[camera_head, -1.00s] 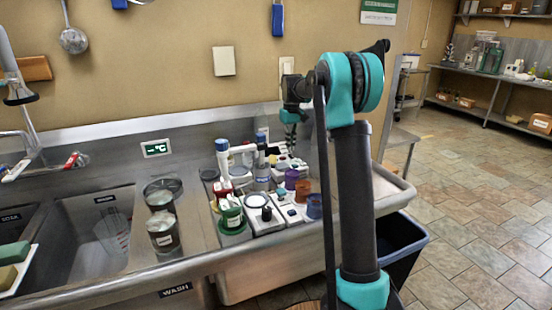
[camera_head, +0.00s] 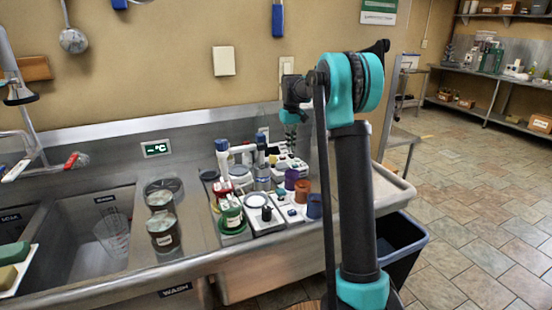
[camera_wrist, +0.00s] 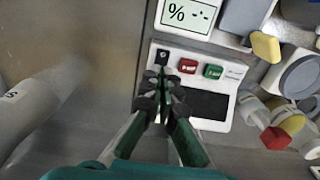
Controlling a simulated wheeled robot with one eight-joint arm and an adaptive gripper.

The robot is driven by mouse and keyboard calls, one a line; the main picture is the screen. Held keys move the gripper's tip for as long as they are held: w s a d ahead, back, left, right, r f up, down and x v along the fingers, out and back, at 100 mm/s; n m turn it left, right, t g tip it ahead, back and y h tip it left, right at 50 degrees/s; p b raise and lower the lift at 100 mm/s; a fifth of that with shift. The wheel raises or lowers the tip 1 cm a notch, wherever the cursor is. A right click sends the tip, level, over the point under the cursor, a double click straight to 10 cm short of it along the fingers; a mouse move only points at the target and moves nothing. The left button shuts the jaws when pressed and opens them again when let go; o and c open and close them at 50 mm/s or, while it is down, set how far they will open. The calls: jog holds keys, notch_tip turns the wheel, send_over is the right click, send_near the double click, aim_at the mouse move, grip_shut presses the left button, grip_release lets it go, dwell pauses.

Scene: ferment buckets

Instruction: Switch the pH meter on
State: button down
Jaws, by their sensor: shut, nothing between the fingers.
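A white meter (camera_wrist: 222,76) with a dark, blank screen fills the middle of the wrist view; I take it as the pH meter. It has a black button (camera_wrist: 162,57), a red button (camera_wrist: 187,66) and a green button (camera_wrist: 212,71). My gripper (camera_wrist: 163,78) is shut and empty, its tips over the meter's face just below the black button. I cannot tell whether they touch. In the head view my gripper (camera_head: 291,148) points down over the back of the cluttered bench, partly hiding the devices there.
Another device with a lit "%" display (camera_wrist: 188,14) stands beside the meter. A yellow-and-red-capped bottle (camera_wrist: 273,130) is close on the right. A sink basin (camera_head: 90,240) lies left.

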aim_at(290, 154)
jog(key=shift+f, duration=1.05)
dwell(0.9)
jog(key=shift+r, duration=3.55)
